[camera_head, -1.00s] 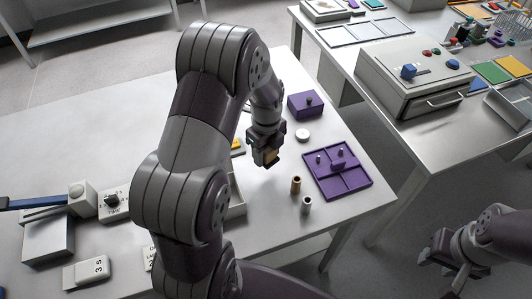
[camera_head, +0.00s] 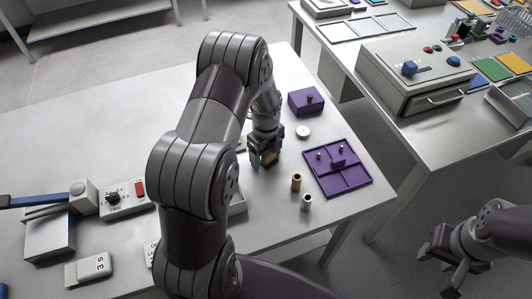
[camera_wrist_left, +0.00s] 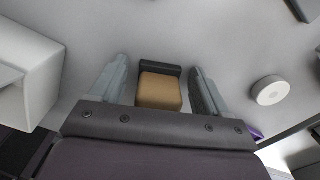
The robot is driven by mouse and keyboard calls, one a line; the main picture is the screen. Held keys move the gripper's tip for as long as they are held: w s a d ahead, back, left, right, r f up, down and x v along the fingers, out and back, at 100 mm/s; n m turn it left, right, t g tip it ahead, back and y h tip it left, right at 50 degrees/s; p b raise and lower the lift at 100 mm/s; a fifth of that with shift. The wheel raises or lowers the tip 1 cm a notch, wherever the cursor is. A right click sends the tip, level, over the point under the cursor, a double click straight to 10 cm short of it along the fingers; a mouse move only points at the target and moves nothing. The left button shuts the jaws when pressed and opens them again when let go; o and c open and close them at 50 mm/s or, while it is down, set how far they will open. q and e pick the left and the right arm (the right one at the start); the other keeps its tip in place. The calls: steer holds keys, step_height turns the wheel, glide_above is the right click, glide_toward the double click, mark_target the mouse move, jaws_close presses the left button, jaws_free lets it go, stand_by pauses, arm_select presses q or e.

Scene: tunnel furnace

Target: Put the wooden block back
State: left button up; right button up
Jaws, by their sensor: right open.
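The wooden block (camera_head: 269,157) is tan and sits between the fingers of my left gripper (camera_head: 263,158), above or on the left table; I cannot tell which. In the left wrist view the block (camera_wrist_left: 160,91) lies between the fingertips (camera_wrist_left: 160,70), with a gap showing on each side, so the gripper looks open around it. A dark piece (camera_wrist_left: 160,69) is at the block's far edge. My right gripper (camera_head: 443,262) is open and empty, low at the right, away from the tables.
A purple tray (camera_head: 353,182), a purple box (camera_head: 306,102), a white disc (camera_head: 303,132) and two small cylinders (camera_head: 296,183) (camera_head: 306,202) stand close to the left gripper. A control box (camera_head: 127,198) is at the left. A furnace-like box (camera_head: 418,80) stands on the right table.

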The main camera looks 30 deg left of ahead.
arm_select(q)
step_height(320, 180, up, 12)
steer(key=b, duration=0.1)
steer(key=s+d+n, duration=0.4)
steer(key=s+n, duration=0.3)
steer(key=n, duration=0.3)
steer(key=s+d+n+t, duration=0.1)
steer(key=s+d+n, duration=0.4)
steer(key=n, duration=0.6)
steer(key=shift+s+r, duration=0.2)
steer(key=shift+s, duration=0.75)
steer(key=shift+d, duration=0.1)
